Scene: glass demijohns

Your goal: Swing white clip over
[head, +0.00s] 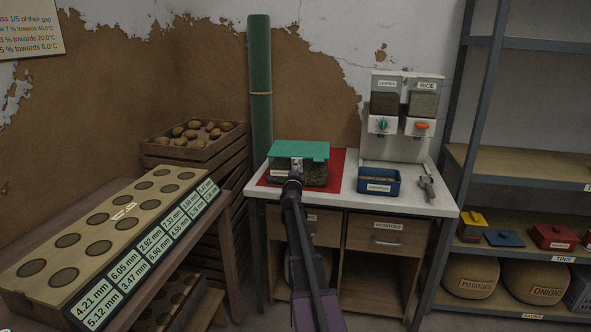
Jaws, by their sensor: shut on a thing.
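A box with a flat green lid (310,149) and see-through, dark-filled sides (316,177) stands on a red mat (336,160) on the white-topped counter. A small pale piece, which looks like the white clip (297,163), shows at the box's front just under the lid's edge. My gripper (294,176) is at the box's front, shut on this piece. My arm comes up from below and covers part of the box's front. The fingers are small and dark here, so their exact hold on the clip is hard to see.
Right of the mat are a blue bin (379,182), a grey tool (427,187) and the lentils and rice dispenser (405,115). A green column (260,95) stands behind left. A bench with a holed wooden block (110,235) is at left, metal shelves (520,165) at right.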

